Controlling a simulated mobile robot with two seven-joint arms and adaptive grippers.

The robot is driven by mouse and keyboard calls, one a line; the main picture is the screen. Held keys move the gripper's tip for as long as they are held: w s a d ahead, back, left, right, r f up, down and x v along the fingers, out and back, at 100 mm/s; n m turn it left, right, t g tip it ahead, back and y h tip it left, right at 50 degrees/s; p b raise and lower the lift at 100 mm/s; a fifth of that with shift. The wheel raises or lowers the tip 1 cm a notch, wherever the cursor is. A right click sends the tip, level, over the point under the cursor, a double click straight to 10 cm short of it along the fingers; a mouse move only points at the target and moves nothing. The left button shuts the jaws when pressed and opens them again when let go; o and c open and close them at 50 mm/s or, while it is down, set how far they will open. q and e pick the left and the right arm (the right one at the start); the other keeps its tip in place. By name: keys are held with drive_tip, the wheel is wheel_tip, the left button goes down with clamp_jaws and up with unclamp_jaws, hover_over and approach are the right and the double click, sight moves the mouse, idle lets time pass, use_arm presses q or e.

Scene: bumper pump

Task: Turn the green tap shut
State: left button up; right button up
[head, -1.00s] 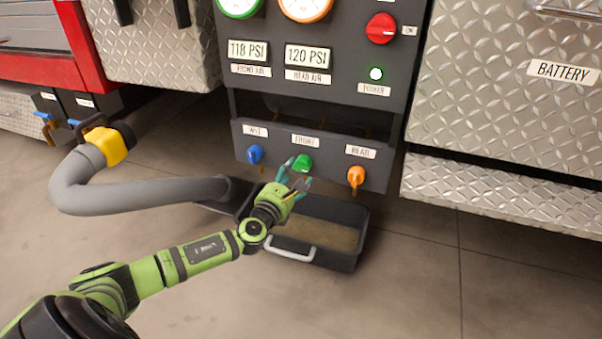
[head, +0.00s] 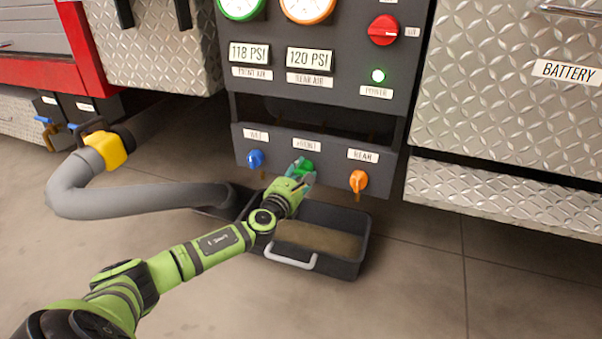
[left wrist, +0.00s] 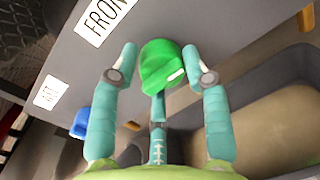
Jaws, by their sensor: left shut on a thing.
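The green tap (head: 306,165) sits under the FRONT label on the dark lower panel (head: 330,171), between the blue tap (head: 256,158) and the orange tap (head: 358,181). My left gripper (head: 303,174) is at the green tap and partly covers it. In the left wrist view, the green tap (left wrist: 161,66) sits between the teal fingers of my left gripper (left wrist: 161,62), which is shut on it. The blue tap shows at the left there (left wrist: 81,123). My right gripper is in neither view.
A dark tray (head: 345,265) with a light handle stands on the floor below the panel. A thick grey hose (head: 140,197) runs at the left. The red knob (head: 383,30) and lit green power light (head: 378,76) are above. Floor at right is clear.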

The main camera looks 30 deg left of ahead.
use_arm(q)
drive_tip(key=shift+w+r+n, duration=0.1)
drive_tip(key=shift+r+n, duration=0.05)
drive_tip(key=shift+n, duration=0.45)
drive_tip(key=n+b, duration=0.1)
drive_tip(key=n, duration=0.4)
drive_tip(key=n+b, duration=0.1)
drive_tip(key=n, duration=0.2)
drive_tip(key=shift+a+n, duration=0.2)
drive_tip(key=shift+n, duration=0.1)
drive_tip(key=n+y, duration=0.1)
drive_tip(key=n, duration=0.3)
drive_tip(key=shift+a+n+t, duration=0.1)
drive_tip(key=shift+n+t, duration=0.2)
drive_tip(key=shift+n, duration=2.1)
drive_tip(key=shift+a, duration=0.1)
drive_tip(key=o, duration=1.1)
drive_tip(key=shift+c, duration=0.2)
drive_tip(key=shift+f, duration=0.25)
